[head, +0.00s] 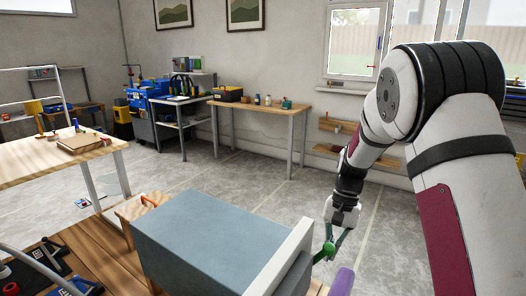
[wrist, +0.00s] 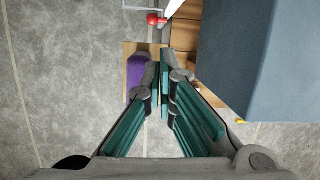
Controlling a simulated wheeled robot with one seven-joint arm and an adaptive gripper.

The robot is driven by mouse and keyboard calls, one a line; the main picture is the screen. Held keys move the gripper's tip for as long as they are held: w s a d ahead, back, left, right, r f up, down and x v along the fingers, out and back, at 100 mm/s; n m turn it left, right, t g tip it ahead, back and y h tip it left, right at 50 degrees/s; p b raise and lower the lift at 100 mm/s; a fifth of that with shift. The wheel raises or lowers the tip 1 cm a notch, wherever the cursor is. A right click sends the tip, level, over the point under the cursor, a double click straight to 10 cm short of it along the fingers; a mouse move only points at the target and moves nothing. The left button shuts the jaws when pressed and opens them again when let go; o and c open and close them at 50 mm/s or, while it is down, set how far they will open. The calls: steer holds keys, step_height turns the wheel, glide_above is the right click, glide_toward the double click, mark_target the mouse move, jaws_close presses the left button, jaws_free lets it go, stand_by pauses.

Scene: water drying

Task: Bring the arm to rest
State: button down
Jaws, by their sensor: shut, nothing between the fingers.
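My arm (head: 455,180) reaches in from the right in the head view and bends down toward the floor area beside a large blue-grey box. My gripper (head: 326,254) hangs close to the right end of that box, pointing down. In the wrist view my gripper (wrist: 164,72) shows its teal-padded fingers drawn together with nothing between them. The blue-grey box (wrist: 245,55) is to the right of the fingers there, and a purple object (wrist: 136,72) lies just left of the fingertips, on or over a wooden surface. Whether the fingers touch anything is unclear.
The blue-grey box (head: 205,240) with a white end panel sits on a wooden bench (head: 88,240). The purple object (head: 342,282) is near the bottom edge. A wooden table (head: 262,107) stands by the back wall, another (head: 30,163) at left. Open grey floor (head: 235,178) lies between.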

steer(key=s+a+r+n+t, duration=0.1)
steer(key=s+r+n+t, duration=0.15)
steer(key=s+r, duration=1.5)
steer(key=s+n+t+h, duration=0.1)
steer(key=s+n+h, duration=0.15)
steer(key=s, duration=1.65)
step_height(320, 180, up, 16)
steer(key=d+t+p, duration=0.1)
steer(key=t+p, duration=0.2)
steer(key=p, duration=1)
steer(key=shift+w+n+p, duration=0.3)
steer(key=shift+w+n, duration=0.05)
steer(key=shift+n, duration=0.05)
steer(key=shift+f+y, duration=0.1)
steer(key=shift+y, duration=0.15)
